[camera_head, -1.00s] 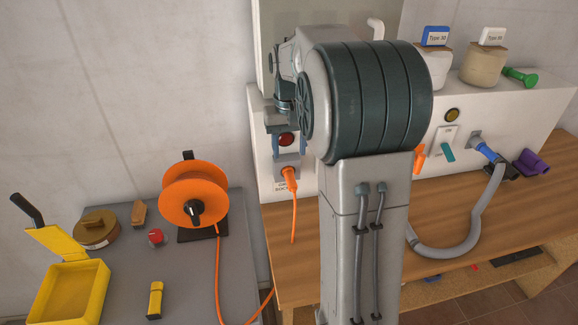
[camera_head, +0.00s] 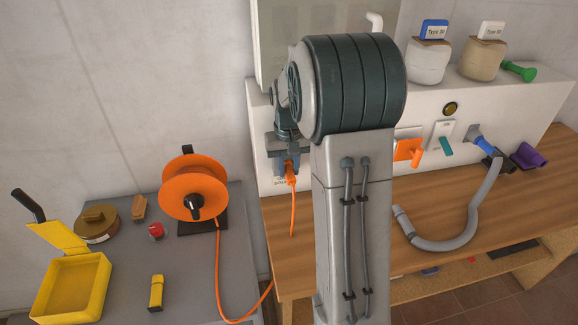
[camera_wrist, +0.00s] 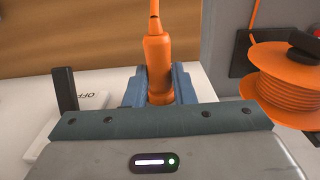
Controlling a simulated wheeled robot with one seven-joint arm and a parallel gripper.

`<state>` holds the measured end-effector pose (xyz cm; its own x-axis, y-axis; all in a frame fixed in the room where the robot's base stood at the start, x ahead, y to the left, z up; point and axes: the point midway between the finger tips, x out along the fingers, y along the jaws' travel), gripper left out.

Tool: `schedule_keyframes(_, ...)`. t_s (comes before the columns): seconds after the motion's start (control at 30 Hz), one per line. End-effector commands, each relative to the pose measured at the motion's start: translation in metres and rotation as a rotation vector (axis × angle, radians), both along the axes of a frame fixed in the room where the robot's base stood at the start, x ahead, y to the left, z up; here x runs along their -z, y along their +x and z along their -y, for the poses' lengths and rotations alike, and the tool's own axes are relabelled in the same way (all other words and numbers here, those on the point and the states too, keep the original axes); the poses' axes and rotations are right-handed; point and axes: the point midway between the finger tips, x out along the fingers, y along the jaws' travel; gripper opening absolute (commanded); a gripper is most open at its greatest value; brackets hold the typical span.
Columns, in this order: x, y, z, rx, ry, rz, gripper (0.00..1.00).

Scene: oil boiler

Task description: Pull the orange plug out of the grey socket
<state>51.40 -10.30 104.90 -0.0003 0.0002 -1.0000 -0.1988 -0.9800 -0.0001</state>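The orange plug (camera_head: 291,172) sits at the grey socket on the white panel, low at the left, with its orange cable hanging down. The socket is mostly hidden behind my gripper and the plug. My gripper (camera_head: 290,166) is lowered over the plug, with one blue finger on each side of it. In the wrist view the plug (camera_wrist: 157,58) stands between the two blue fingertips (camera_wrist: 158,88). The fingers look open, close beside the plug; contact is not clear.
An orange cable reel (camera_head: 193,188) stands on the grey table (camera_head: 225,255) at the left, near a yellow box (camera_head: 72,290). On the panel are an orange switch (camera_head: 409,150) and a teal switch (camera_head: 445,145). A grey hose (camera_head: 450,243) lies on the wooden bench.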

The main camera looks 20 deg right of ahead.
Motion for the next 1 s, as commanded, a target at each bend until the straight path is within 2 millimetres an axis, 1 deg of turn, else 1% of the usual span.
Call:
schedule_keyframes(0.03, 0.000, 0.000, 0.000, 0.000, 0.000, 0.000, 0.05)
schedule_keyframes(0.07, 0.000, 0.000, 0.000, 0.000, 0.000, 0.000, 0.00)
schedule_keyframes(0.27, 0.000, -0.002, 0.000, 0.000, 0.000, 0.001, 0.00)
schedule_keyframes(1.0, 0.000, -0.031, -0.006, 0.000, 0.000, 0.001, 0.00)
